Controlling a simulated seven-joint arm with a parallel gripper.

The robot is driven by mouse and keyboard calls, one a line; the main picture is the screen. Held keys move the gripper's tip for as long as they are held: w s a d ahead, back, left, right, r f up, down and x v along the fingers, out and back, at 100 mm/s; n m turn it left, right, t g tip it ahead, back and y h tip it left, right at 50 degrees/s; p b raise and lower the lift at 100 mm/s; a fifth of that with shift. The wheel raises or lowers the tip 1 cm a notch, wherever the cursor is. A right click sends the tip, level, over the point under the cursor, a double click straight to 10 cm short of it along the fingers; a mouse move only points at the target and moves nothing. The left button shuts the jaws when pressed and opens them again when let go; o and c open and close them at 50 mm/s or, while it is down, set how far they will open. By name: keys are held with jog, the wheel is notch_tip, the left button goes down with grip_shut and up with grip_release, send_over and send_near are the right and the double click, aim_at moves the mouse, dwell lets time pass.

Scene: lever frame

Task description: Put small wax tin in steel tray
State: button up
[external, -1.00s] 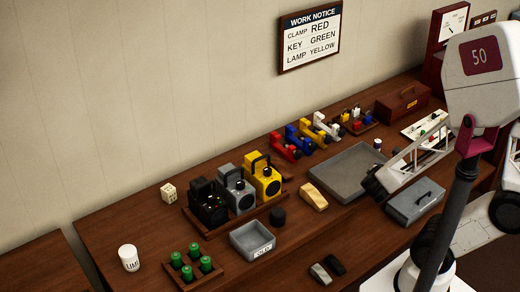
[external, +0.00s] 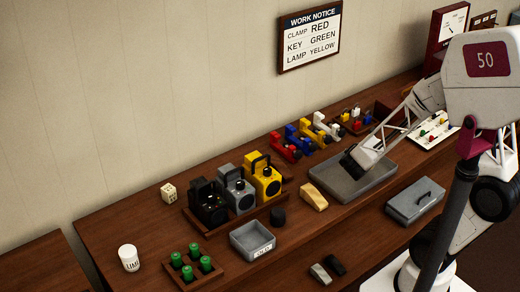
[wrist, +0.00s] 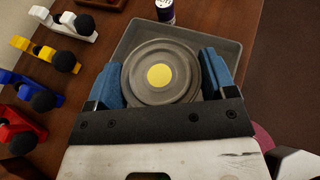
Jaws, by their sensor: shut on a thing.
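The steel tray (external: 375,184) is a shallow grey tray towards the right of the bench; it also shows in the wrist view (wrist: 222,38). My gripper (external: 350,163) is low over the tray's left-back part. In the wrist view my blue fingers (wrist: 162,82) are shut on a round grey tin (wrist: 140,64) with a yellow disc on its lid, seemingly the small wax tin. The tin lies over the tray in that view; whether it touches the tray floor I cannot tell. The tin is not discernible in the external view.
Red, blue, yellow and white clamps (external: 300,140) stand behind the tray. A tan wedge block (external: 313,196) is at its left and a grey lidded box (external: 415,200) at its front right. A small dark-topped jar (wrist: 165,10) stands by the tray's edge.

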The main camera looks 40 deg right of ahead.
jog(key=shift+w+d, duration=0.15)
jog(key=shift+w, duration=0.35)
jog(key=shift+w+d, duration=0.15)
jog(key=shift+w, duration=0.35)
jog(key=shift+f, duration=0.1)
jog(key=shift+f, duration=1.7)
jog(key=shift+f, duration=0.2)
jog(key=o, duration=1.1)
jog(key=shift+c, duration=0.2)
jog(key=shift+r, duration=0.1)
jog(key=shift+r, duration=0.1)
jog(key=v, duration=1.2)
